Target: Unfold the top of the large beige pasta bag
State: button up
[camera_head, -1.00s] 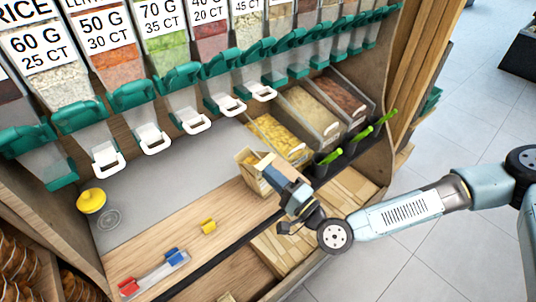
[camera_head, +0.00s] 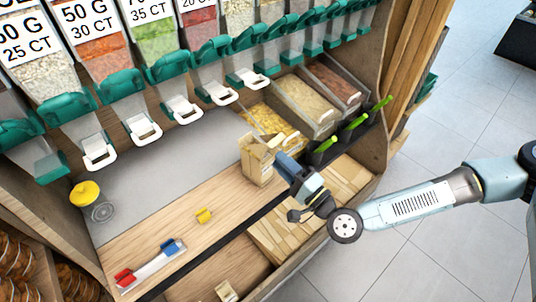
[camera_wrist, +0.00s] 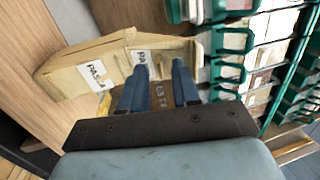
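The large beige pasta bag (camera_head: 258,165) stands on the wooden counter, left of my gripper. In the wrist view the bag (camera_wrist: 85,68) appears on its side, with a white "PASTA" label on its body. A second beige panel with a label sticks out at its top end, behind my fingers. My gripper (camera_head: 282,165) is close to the upper right of the bag in the head view. In the wrist view its two blue fingers (camera_wrist: 160,68) are apart, with nothing seen gripped between them. Whether a finger touches the bag I cannot tell.
Bins of pasta (camera_head: 270,122) and grains stand behind the bag, with green-handled scoops (camera_head: 325,145) at right. Dispensers with white handles (camera_head: 183,110) line the back. The counter's left is mostly clear.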

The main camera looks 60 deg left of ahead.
jog(key=s+d+f, duration=0.1)
jog(key=d+f, duration=0.1)
jog(key=d, duration=0.9)
jog(key=shift+f+g, duration=0.3)
jog(key=shift+n, duration=0.3)
